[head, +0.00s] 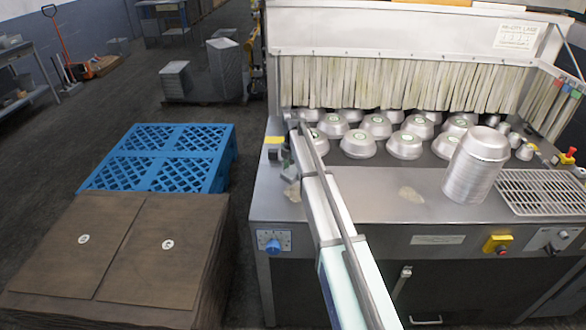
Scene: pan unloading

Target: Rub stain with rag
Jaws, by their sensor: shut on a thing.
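My gripper (289,176) is at the left end of the steel counter (345,200), low over its surface and partly hidden by my arm. I cannot tell how firmly the rag touches the steel. The gripper and rag are well to the left of the stain.
Several upturned metal pans (404,146) stand behind the stain, before a strip curtain (400,84). A tall pan stack (474,168) and a wire rack (541,192) are at the right. A blue pallet (160,157) and brown stacked sheets (118,255) stand left of the machine.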

